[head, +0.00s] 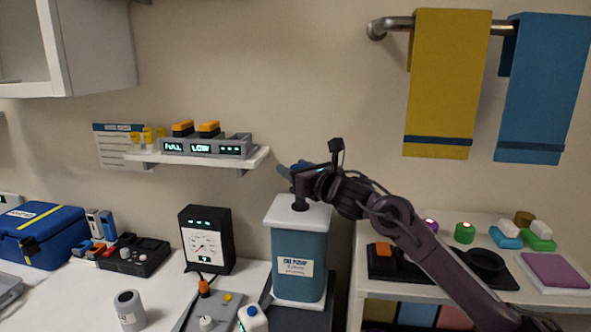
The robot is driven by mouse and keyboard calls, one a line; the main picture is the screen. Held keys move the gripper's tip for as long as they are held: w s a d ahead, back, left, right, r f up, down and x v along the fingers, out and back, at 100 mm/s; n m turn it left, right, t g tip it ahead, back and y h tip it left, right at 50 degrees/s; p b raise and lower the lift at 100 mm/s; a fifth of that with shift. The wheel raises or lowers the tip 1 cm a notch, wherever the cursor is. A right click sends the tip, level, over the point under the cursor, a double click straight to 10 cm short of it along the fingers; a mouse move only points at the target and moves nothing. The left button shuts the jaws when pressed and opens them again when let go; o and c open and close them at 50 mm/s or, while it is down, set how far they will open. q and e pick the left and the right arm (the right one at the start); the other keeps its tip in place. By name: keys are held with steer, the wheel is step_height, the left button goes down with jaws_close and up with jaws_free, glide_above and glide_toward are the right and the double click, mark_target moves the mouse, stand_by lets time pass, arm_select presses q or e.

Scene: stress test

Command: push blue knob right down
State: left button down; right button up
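A blue pump dispenser (299,262) with a white top and a label stands on a dark stand in the middle. A dark collar and stem (300,205) rise from its lid. A small blue piece (284,171), seemingly the knob or spout on the stem, shows just left of my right gripper (298,176). My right arm reaches in from the lower right, and its gripper is at the top of the stem, covering most of it. I cannot tell whether it touches the knob or whether its fingers are closed. My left gripper is out of view.
A black gauge box (207,240) stands left of the dispenser. A wall shelf (200,159) with battery chargers is above left. A grey panel (212,315) and a blue-capped white bottle (252,318) are in front. A side table (385,285) with several items stands at right.

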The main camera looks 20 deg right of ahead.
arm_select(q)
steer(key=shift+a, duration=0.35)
arm_select(e)
steer(key=o, duration=0.5)
steer(key=shift+r, duration=0.15)
steer(key=shift+c, duration=0.2)
steer(key=shift+s+d, duration=0.1)
steer(key=shift+s, duration=0.1)
steer(key=s+b, duration=0.1)
steer(key=s, duration=0.2)
steer(key=s+d+b, duration=0.1)
steer(key=s, duration=0.2)
steer(key=shift+d+b, duration=0.15)
steer(key=shift+b, duration=0.2)
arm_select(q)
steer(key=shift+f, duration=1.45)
arm_select(e)
steer(key=shift+s, duration=0.7)
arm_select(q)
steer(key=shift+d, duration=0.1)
